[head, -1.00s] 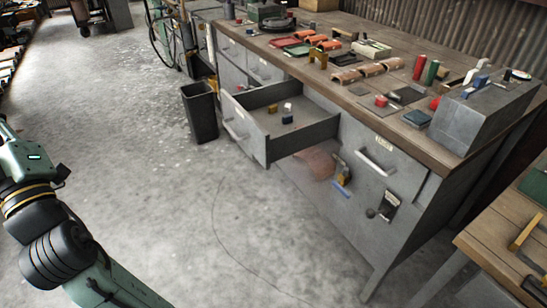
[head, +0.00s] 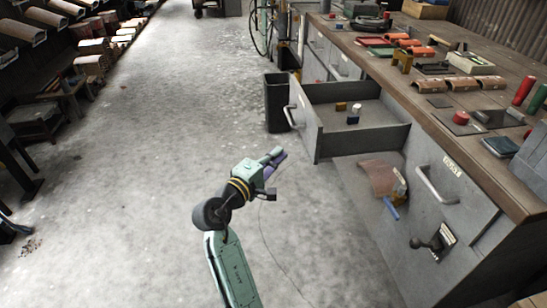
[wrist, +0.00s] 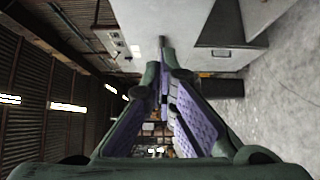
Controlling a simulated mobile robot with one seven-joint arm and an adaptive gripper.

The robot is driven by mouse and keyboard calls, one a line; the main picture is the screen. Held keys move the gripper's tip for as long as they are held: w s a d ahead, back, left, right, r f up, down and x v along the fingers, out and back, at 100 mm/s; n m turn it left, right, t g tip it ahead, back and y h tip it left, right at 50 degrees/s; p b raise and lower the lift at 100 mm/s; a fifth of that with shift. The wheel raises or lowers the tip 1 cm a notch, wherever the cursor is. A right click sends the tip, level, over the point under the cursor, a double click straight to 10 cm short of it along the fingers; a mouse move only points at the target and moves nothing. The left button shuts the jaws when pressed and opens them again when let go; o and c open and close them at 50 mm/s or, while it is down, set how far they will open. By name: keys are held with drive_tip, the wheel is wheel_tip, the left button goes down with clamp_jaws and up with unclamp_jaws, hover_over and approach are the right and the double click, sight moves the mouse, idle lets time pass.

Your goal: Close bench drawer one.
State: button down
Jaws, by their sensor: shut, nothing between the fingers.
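A grey bench drawer (head: 365,140) stands pulled out from the bench front in the head view. A small yellow block (head: 341,106) and a blue and white piece (head: 354,114) lie inside. Its pale bar handle (head: 290,117) is on the front face, towards the aisle. No number on this drawer is readable. My gripper (head: 278,157) is shut and empty, in the air in front of and to the left of the drawer, apart from it. In the wrist view the purple finger pads (wrist: 165,85) come together towards the grey bench at the top.
The wooden bench top (head: 440,125) carries tiles, cylinders and small parts. A black bin (head: 276,100) stands just beyond the drawer front. A closed drawer with a handle (head: 437,187) and a dark lever (head: 428,245) are at the right.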

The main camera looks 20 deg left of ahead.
drive_tip(key=p, duration=0.1)
approach(310, 134)
drive_tip(key=w+a, duration=0.2)
drive_tip(key=w, duration=0.1)
drive_tip(key=shift+w+d+f+p, duration=0.1)
drive_tip(key=shift+w+d+p, duration=0.3)
drive_tip(key=shift+d, duration=0.3)
drive_tip(key=shift+w+d+f+p, duration=0.1)
drive_tip(key=shift+w+d+p, duration=0.15)
drive_tip(key=shift+w+d, duration=0.35)
drive_tip(key=shift+s+d+r, duration=0.1)
